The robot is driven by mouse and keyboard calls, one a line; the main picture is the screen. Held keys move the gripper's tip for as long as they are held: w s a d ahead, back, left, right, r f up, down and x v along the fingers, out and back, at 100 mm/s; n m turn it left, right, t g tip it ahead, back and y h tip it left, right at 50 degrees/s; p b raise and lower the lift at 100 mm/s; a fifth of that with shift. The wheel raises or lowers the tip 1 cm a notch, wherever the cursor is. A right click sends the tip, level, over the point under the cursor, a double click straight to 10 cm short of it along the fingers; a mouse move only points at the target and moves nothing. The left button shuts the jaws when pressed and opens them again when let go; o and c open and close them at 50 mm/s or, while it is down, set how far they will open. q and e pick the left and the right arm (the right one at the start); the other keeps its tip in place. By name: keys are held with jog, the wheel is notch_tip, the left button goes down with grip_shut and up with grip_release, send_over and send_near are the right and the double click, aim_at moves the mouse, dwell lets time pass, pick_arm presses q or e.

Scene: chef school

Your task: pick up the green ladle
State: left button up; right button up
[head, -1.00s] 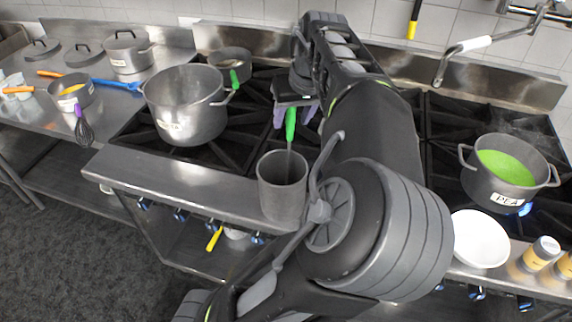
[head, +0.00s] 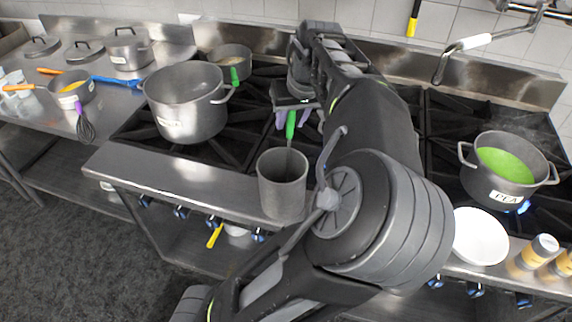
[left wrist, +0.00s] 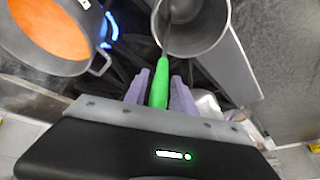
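The green ladle's handle (head: 291,124) stands up out of a grey metal canister (head: 282,188) at the stove's front edge. Its bowl is hidden inside the canister. My left gripper (head: 292,118) is above and behind the canister, its purple fingers on either side of the handle's upper part. In the left wrist view the green handle (left wrist: 159,90) lies between the two fingers (left wrist: 160,88), with narrow gaps, so the gripper looks open around it. The canister (left wrist: 193,28) shows at the top there. My right gripper is not in view.
A large pot (head: 188,112) stands left of the canister, with a smaller pot (head: 231,62) behind it.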

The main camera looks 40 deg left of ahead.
pick_arm(q)
grip_shut()
dwell(0.5)
